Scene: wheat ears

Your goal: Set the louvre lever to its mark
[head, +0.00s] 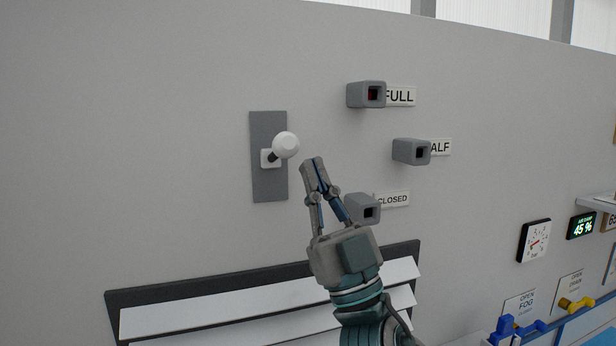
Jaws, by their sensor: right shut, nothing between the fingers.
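The louvre lever has a white round knob (286,145) on a dark stem, set on a grey vertical plate (268,184) on the wall. To its right are three grey hooded boxes beside labels: FULL (401,96) at the top, one partly covered reading "ALF" (441,147) in the middle, and CLOSED (393,198) at the bottom. The top box (366,94) shows red inside its opening; the other two look dark. My right gripper (313,160) is shut and empty, its tips pointing up, just right of and below the knob, seemingly apart from it. My left gripper is not in view.
White louvre slats (215,309) in a dark frame lie below, partly behind my right arm. At the right are a round gauge (535,241), a green display reading 45 % (581,225), a blue valve handle (503,328) and a yellow one (575,304). The wall left of the plate is bare.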

